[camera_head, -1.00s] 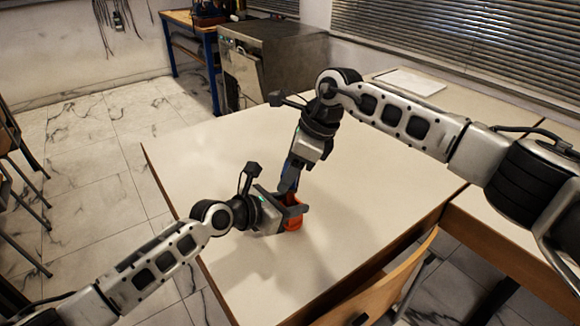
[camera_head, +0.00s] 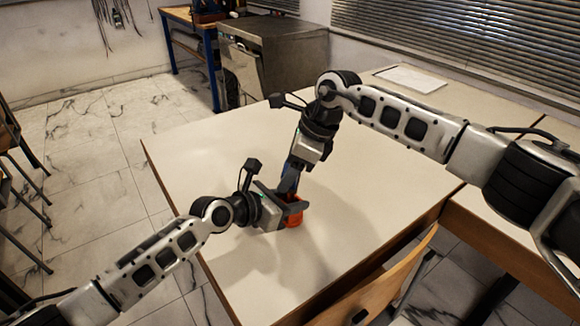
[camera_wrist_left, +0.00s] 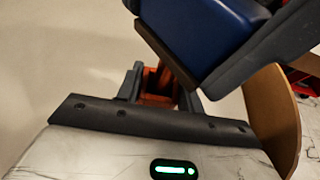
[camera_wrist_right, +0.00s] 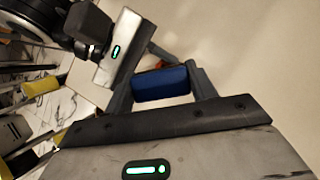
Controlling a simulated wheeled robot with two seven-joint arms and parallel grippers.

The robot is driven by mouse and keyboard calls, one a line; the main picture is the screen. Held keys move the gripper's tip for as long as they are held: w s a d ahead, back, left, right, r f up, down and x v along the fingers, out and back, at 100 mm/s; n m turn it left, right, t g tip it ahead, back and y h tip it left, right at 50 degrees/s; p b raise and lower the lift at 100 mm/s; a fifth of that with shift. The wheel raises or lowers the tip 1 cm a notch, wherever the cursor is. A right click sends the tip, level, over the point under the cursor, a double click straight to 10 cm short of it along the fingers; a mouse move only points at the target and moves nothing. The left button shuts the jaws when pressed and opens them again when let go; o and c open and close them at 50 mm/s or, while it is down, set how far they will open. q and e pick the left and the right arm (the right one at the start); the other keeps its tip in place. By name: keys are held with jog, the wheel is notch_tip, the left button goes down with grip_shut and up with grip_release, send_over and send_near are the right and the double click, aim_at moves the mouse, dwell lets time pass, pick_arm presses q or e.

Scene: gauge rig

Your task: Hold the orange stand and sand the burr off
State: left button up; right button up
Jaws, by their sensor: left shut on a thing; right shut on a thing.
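The orange stand (camera_head: 295,221) stands on the table, mostly covered by my grippers. My left gripper (camera_head: 287,205) is shut on it from the left; the stand (camera_wrist_left: 158,92) shows between the fingers in the left wrist view. My right gripper (camera_head: 289,185) comes from above and behind and is shut on a blue block (camera_wrist_right: 162,83). The block (camera_wrist_left: 205,25) has a brown underside and is tilted, close above the stand. I cannot tell whether it touches the stand. The burr is hidden or too small to make out.
The pale table (camera_head: 210,150) is otherwise clear around the grippers. A wooden chair back (camera_head: 385,285) stands at its front right edge. A flat white panel (camera_head: 410,79) lies on the far surface. A metal cabinet (camera_head: 275,55) stands behind the table.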

jog(key=shift+w+f, duration=0.1)
jog(key=shift+w+d+f, duration=0.1)
jog(key=shift+w+d, duration=0.1)
jog(key=shift+w, duration=0.5)
jog(key=shift+s+f, duration=0.1)
jog(key=shift+s+a, duration=0.15)
jog(key=shift+s, duration=0.65)
jog(key=shift+s+a, duration=0.1)
jog(key=shift+s, duration=0.7)
